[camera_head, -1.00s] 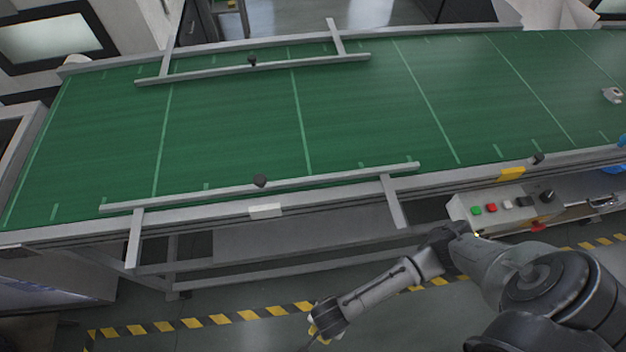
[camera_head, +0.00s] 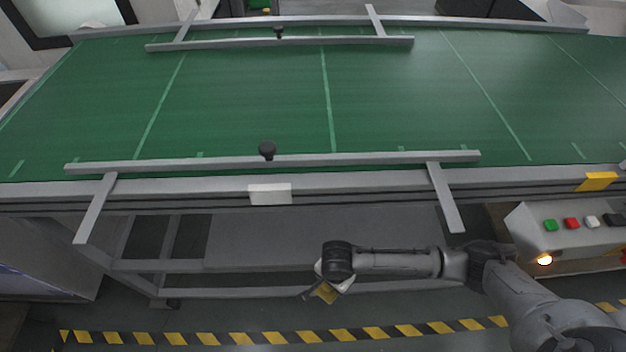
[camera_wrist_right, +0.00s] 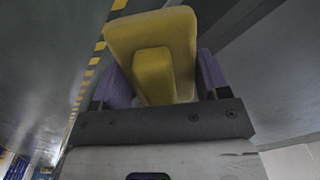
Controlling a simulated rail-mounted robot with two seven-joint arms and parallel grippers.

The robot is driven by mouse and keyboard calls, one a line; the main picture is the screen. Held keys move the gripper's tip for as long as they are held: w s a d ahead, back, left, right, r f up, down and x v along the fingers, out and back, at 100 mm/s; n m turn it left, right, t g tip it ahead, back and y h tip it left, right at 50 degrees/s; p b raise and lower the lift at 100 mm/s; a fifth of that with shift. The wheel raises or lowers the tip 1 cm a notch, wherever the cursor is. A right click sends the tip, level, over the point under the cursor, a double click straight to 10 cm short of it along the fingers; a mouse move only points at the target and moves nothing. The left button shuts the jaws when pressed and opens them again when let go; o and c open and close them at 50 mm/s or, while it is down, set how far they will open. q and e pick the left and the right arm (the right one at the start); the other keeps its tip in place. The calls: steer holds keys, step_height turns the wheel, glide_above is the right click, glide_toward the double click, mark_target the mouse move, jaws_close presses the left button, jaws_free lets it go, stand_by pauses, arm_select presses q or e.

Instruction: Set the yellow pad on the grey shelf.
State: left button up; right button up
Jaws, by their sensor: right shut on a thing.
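The yellow pad (camera_wrist_right: 150,40) is held between the two purple fingers of my right gripper (camera_wrist_right: 162,82) in the right wrist view. It is a flat block with a smaller raised block on it. In the head view the pad (camera_head: 326,293) shows small and partly hidden under my right gripper (camera_head: 318,290), in front of the conveyor frame. A grey panel below the green belt, seemingly the grey shelf (camera_head: 270,238), lies just behind and above the gripper in the picture. The pad appears apart from it. My left gripper is in neither current view.
The green conveyor belt (camera_head: 240,100) with metal guide rails (camera_head: 200,163) spans the scene above the shelf. A control box (camera_head: 565,232) with coloured buttons hangs at the right, near my right arm. Striped floor tape (camera_head: 290,337) runs along the clear floor below.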

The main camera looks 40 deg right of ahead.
steer(key=shift+w+d+f, duration=0.25)
steer(key=shift+w+f, duration=0.05)
steer(key=shift+w, duration=0.1)
steer(key=b, duration=0.8)
glide_above(326, 229)
steer(key=s, duration=0.1)
steer(key=shift+s+a, duration=0.2)
steer(key=shift+a, duration=0.2)
steer(key=shift+w+d, duration=0.25)
steer(key=shift+w, duration=0.15)
steer(key=shift+w+d+b, duration=0.15)
steer(key=shift+w+b, duration=0.05)
steer(key=shift+b, duration=0.2)
step_height(326, 229, down, 4)
steer(key=b, duration=0.3)
steer(key=shift+w+d+r, duration=0.1)
steer(key=shift+r, duration=0.15)
